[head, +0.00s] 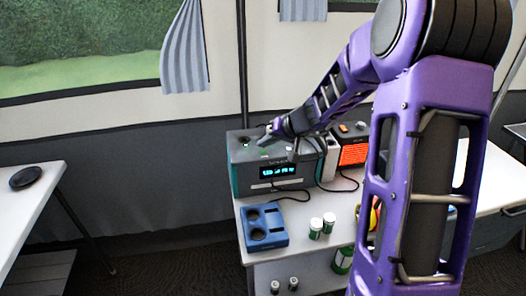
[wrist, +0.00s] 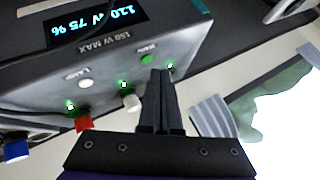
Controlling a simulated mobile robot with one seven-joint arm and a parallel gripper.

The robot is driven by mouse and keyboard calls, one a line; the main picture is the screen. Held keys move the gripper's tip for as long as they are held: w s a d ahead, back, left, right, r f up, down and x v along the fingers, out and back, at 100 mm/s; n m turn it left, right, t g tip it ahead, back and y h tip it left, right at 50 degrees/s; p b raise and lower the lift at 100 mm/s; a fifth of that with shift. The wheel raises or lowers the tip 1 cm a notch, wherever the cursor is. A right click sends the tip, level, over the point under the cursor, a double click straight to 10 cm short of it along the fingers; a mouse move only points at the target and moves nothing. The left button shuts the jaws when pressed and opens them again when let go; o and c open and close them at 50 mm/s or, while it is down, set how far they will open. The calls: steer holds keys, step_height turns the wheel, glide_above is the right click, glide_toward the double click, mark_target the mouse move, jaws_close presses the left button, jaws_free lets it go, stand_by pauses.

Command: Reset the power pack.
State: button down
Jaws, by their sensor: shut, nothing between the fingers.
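The power pack (head: 240,178) is a grey and teal box with a lit blue display, standing at the back left of the white table in the head view. In the wrist view its grey panel (wrist: 185,45) appears upside down, with "150 W MAX" printed on it, a red control (wrist: 83,123), a white control (wrist: 131,102), a green button (wrist: 147,58) and several small lit green lights. My gripper (head: 266,138) is shut and empty at the pack's top. In the wrist view its fingertips (wrist: 161,74) are right beside the green button; I cannot tell whether they touch the panel.
An orange-fronted device (head: 353,155) stands right of the pack, with dark cables nearby. A blue tray with recesses (head: 279,239) and white-lidded green jars (head: 315,231) are in front. My arm hides part of the table's right. A separate table (head: 40,195) with a dark disc is at left.

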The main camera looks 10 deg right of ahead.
mark_target(265, 154)
steer(key=shift+r, duration=0.1)
steer(key=shift+r+p, duration=1.4)
steer(key=shift+r, duration=1)
